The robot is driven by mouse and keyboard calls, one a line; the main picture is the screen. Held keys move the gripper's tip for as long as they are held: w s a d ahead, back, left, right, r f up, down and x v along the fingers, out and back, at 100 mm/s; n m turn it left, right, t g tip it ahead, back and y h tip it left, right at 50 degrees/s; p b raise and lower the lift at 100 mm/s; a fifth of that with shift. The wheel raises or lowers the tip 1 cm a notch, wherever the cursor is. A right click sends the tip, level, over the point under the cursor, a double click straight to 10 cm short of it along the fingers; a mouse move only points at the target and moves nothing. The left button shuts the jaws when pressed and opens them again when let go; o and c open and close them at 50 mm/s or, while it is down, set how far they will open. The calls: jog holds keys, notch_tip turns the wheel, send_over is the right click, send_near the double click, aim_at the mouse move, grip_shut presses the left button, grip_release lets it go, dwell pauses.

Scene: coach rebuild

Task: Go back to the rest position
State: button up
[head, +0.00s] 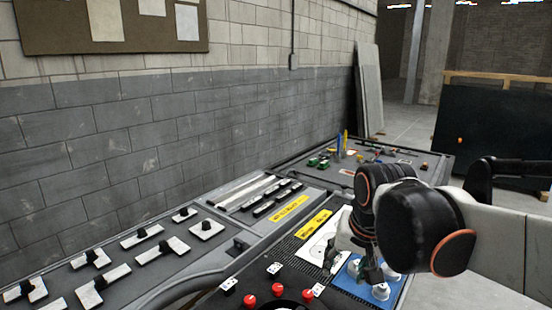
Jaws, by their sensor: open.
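My arm comes in from the right in the head view, black and white with orange rings, and reaches over the near right part of the bench. My gripper (352,267) points down at its end, above the edge between a white sheet (316,245) and a blue mat (346,280). Its fingers look apart, with nothing clearly held between them. White rounded pieces (381,291) sit on the blue mat close to the gripper. The arm and gripper hide part of the mat and sheet.
Red knobs (278,288) stand at the near edge. Grey panels carry white plates with black knobs (176,247) at left and small coloured parts (318,162) at the back. A block wall (150,130) borders the left. Open floor (402,118) lies beyond, near a dark board (490,135).

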jog(key=s+d+f+n+t, duration=0.1)
jog(key=s+d+f, duration=0.1)
jog(key=s, duration=0.4)
jog(key=s+d+f+n+t, duration=0.1)
jog(key=s+d+n, duration=0.1)
jog(key=s, duration=0.4)
jog(key=shift+s+d+f+t+h, duration=0.3)
jog(key=shift+s+d+f, duration=0.1)
jog(key=shift+d, duration=0.25)
